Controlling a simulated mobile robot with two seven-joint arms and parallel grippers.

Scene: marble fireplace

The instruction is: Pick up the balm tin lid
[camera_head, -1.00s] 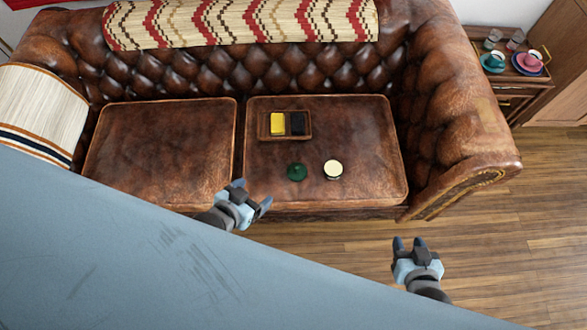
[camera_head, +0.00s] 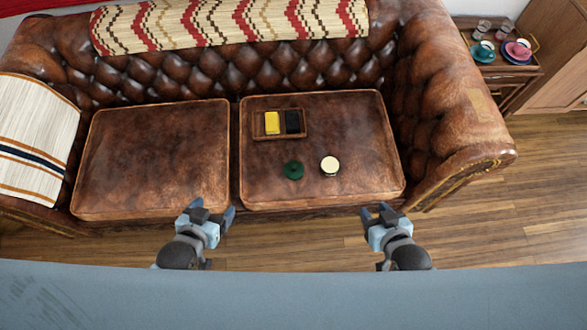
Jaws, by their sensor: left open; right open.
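A small round dark green piece (camera_head: 293,170), which looks like the balm tin lid, lies on the right seat cushion of the brown leather sofa. Just to its right is a round tin with a cream-coloured top face (camera_head: 330,166); the two are apart. My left gripper (camera_head: 210,211) is open and empty, in front of the sofa, to the left of and nearer than the lid. My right gripper (camera_head: 376,210) is open and empty, near the cushion's front right corner. Neither gripper touches the lid or the tin.
A small wooden tray (camera_head: 279,135) holding a yellow block and a black block lies behind the lid on the right cushion (camera_head: 355,130). The left cushion (camera_head: 155,155) is bare. A side table (camera_head: 508,72) with cups and saucers stands at the far right.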

